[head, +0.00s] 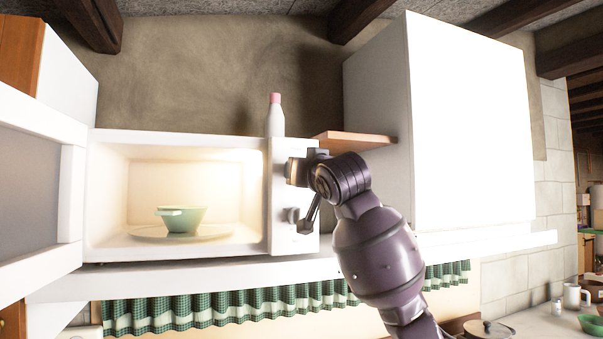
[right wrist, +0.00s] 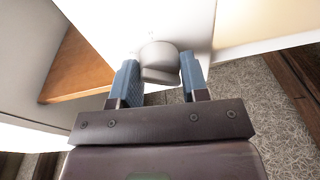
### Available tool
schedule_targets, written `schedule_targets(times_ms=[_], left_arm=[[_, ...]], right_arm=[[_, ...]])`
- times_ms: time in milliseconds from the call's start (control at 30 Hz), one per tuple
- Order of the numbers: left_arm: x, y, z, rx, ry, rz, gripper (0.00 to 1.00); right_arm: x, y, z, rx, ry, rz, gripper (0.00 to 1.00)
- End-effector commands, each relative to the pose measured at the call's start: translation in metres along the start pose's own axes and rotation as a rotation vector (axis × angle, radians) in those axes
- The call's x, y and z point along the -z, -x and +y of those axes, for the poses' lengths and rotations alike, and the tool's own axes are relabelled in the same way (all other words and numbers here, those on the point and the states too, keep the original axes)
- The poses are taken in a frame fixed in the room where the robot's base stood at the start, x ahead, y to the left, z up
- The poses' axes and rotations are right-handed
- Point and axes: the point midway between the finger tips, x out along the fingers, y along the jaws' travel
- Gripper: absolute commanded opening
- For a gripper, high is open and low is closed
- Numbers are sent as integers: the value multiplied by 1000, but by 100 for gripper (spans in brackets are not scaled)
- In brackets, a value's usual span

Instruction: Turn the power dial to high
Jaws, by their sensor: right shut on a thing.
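The white microwave (head: 178,139) stands on a shelf with its door (head: 38,130) swung open to the left. Its right panel has two dials. My right gripper (head: 300,172) is at the upper dial, partly covering it. In the right wrist view the round pale dial (right wrist: 159,57) sits between the two blue fingers of my right gripper (right wrist: 160,80), which are shut on it. The lower dial (head: 293,214) is free, below the gripper. I cannot read any dial markings. My left gripper is not in view.
A green bowl (head: 181,219) stands inside the lit microwave. A white bottle with a pink cap (head: 275,117) stands behind the microwave's top edge. A wooden shelf (head: 352,139) and a big white cabinet (head: 468,120) are close on the right.

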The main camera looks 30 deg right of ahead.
Motion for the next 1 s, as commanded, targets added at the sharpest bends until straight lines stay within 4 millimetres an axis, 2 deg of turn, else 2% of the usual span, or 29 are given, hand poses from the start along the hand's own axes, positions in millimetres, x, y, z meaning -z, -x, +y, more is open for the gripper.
schedule_targets(times_ms=[600,1000], left_arm=[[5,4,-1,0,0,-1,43],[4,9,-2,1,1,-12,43]], right_arm=[[0,0,-3,-73,-579,36,18],[-1,0,-3,-111,-845,53,18]])
